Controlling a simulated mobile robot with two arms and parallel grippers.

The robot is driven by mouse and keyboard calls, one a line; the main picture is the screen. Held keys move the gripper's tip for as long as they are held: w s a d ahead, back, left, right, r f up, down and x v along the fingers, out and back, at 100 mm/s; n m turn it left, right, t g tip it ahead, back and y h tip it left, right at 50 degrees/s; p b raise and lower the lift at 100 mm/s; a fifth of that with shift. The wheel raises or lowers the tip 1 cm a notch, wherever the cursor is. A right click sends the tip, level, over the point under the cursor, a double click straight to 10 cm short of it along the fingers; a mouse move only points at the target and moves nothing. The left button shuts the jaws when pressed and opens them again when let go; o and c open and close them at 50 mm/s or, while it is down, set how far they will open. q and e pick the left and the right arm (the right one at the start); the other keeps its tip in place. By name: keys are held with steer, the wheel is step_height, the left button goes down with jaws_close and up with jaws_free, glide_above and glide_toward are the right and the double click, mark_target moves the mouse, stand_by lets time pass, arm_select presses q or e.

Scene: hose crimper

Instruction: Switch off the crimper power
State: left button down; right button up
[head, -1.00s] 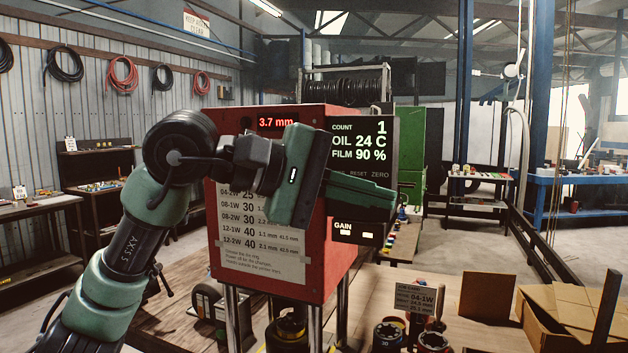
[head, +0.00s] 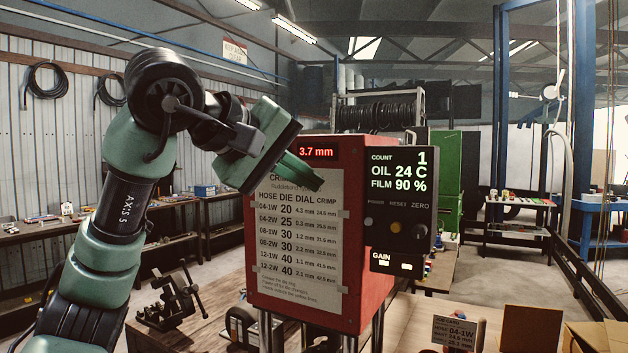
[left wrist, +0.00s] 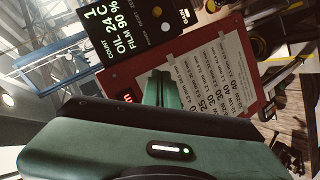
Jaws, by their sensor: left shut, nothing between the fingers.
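The crimper is a red cabinet (head: 350,297) with a hose and die chart (head: 300,235) on its front and a red 3.7 mm display (head: 317,152) on top. On its right side a black panel (head: 399,165) reads COUNT 1, OIL 24 C, FILM 90 %. Below the readout are a small dim button at the left, a yellow knob under RESET (head: 395,227) and a dark knob under ZERO (head: 419,231). My left gripper (head: 318,183) is shut and empty in front of the cabinet's upper part, left of the panel. In the left wrist view its fingers (left wrist: 161,90) point at the cabinet.
A GAIN box (head: 396,263) sits under the panel. A hose reel (head: 378,117) stands behind the crimper. A black clamp tool (head: 172,303) lies on the bench at left. A job card (head: 455,332) and cardboard box (head: 597,338) are at lower right.

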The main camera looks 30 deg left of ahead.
mark_target(372, 223)
arm_select(q)
steer(key=p+x, duration=0.2)
steer(key=x, duration=0.6)
steer(key=shift+r, duration=0.1)
steer(key=d+f, duration=0.1)
steer(key=s+d+f, duration=0.1)
steer(key=d, duration=0.1)
steer(key=shift+p, duration=0.4)
steer(key=shift+s+d, duration=0.1)
steer(key=shift+d, duration=0.05)
steer(key=shift+f, duration=0.1)
